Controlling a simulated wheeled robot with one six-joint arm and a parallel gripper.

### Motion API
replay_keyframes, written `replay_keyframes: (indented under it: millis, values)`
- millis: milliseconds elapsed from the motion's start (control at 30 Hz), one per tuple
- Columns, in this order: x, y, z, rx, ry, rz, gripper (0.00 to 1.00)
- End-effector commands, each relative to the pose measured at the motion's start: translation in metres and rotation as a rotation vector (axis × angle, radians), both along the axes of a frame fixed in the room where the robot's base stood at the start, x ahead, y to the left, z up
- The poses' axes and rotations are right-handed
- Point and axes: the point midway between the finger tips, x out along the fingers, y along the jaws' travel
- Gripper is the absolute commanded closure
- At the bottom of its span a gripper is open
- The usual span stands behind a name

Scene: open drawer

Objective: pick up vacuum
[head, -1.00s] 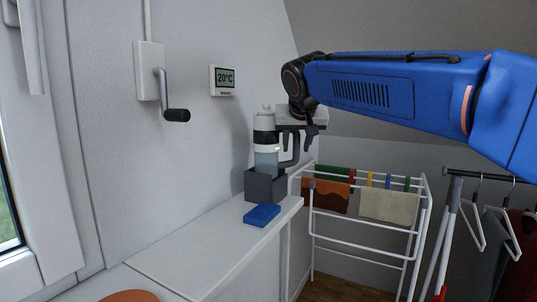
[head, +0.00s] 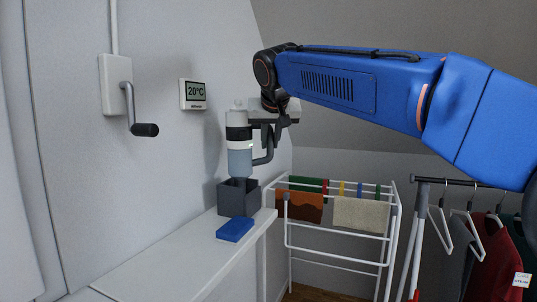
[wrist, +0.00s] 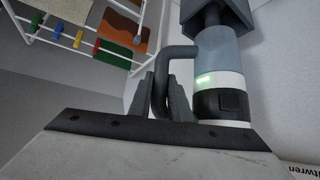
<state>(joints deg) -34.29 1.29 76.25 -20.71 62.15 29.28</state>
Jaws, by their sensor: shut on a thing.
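The vacuum (head: 239,150) is a small upright handheld unit with a white top, a black band, a clear grey-blue body and a dark loop handle on its right side. It also shows in the wrist view (wrist: 222,75), with a green light on its white band. My gripper (head: 268,128) is at its right side, shut on the dark handle (wrist: 165,80). The vacuum is raised, with its body above the dark grey holder (head: 237,201). Its narrow lower end is still near or inside the holder's opening; I cannot tell exactly.
A blue block (head: 234,230) lies on the white shelf (head: 165,262) in front of the holder. The wall with a crank (head: 140,115) and thermostat (head: 193,94) is close on the left. A drying rack (head: 335,240) with cloths stands to the right, beside a clothes rail (head: 448,182).

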Motion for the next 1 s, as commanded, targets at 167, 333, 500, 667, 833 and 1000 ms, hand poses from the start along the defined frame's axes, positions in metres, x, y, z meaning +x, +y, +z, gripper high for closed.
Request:
replay_keyframes:
  millis: [167, 333, 500, 667, 833, 1000]
  values:
    - [0.000, 0.000, 0.031, 0.002, -0.004, 0.000, 1.00]
    - [0.000, 0.000, 0.049, 0.002, -0.004, 0.000, 1.00]
    - [0.000, 0.000, 0.063, 0.001, -0.004, 0.001, 1.00]
    - [-0.003, -0.008, 0.070, 0.003, -0.003, -0.001, 1.00]
    - [-0.009, -0.023, 0.070, 0.002, -0.004, 0.000, 1.00]
    - [-0.016, -0.042, 0.070, 0.002, -0.003, -0.001, 1.00]
